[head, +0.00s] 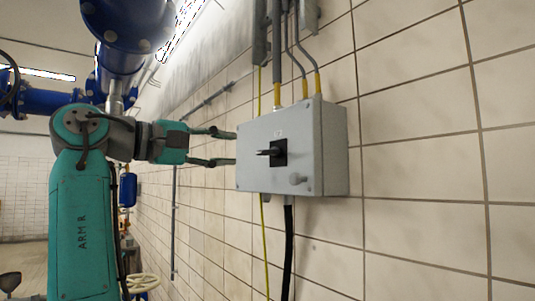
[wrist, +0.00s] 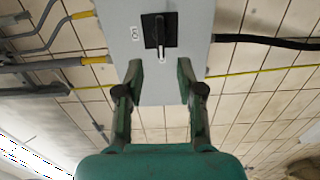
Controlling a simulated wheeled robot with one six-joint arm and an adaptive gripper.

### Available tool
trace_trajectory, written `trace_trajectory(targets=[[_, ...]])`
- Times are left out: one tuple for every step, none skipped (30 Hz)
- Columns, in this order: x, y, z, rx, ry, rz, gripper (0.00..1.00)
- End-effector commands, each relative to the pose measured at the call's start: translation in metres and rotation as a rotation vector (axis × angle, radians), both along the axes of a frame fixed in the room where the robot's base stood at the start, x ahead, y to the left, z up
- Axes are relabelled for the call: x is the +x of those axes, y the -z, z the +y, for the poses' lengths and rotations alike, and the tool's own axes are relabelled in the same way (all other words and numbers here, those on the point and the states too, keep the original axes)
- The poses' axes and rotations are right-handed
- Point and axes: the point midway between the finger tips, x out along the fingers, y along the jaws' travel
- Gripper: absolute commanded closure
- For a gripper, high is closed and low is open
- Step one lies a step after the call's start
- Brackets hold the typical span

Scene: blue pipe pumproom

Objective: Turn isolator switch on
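The isolator switch is a black rotary handle on a black square plate (head: 278,153), set on the front of a grey wall box (head: 250,178). The handle lies roughly horizontal in the head view. In the wrist view the switch (wrist: 160,30) is near the top, with its handle running up and down the picture. My gripper (head: 235,147) is open and empty, left of the switch near the box's left edge. In the wrist view my gripper's fingertips (wrist: 160,69) are spread apart below the switch. They do not visibly touch the handle; the gap is hard to judge.
A small round knob (head: 298,179) sits low on the box front. Conduits (head: 277,60) enter the box from above, and a black cable (head: 288,250) and a yellow wire (head: 265,240) run below. A blue pipe (head: 125,25) is at upper left. Tiled wall right of the box is clear.

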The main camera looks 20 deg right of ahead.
Motion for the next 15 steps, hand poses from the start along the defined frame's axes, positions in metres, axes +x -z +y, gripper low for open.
trace_trajectory(targets=[[0.001,0.0,-0.004,0.0,0.003,0.0,0.62],[0.002,0.0,-0.007,0.0,0.003,0.0,0.62],[0.003,0.0,-0.011,0.0,0.003,0.0,0.62],[0.005,0.0,-0.015,0.0,0.003,0.0,0.62],[0.006,0.0,-0.02,0.0,0.003,0.0,0.62],[0.008,0.0,-0.027,-0.001,0.003,-0.001,0.62],[0.01,0.0,-0.032,-0.001,0.003,-0.001,0.62],[0.011,0.0,-0.037,-0.001,0.004,-0.001,0.62],[0.014,0.001,-0.044,-0.001,0.003,-0.001,0.62],[0.016,0.001,-0.049,-0.001,0.003,-0.001,0.62],[0.017,0.001,-0.054,-0.001,0.003,-0.001,0.62],[0.02,0.001,-0.061,-0.001,0.004,0.0,0.62],[0.021,0.001,-0.066,-0.001,0.003,0.0,0.62],[0.023,0.001,-0.07,-0.001,0.002,0.0,0.62],[0.024,0.001,-0.076,-0.002,0.002,-0.001,0.62]])
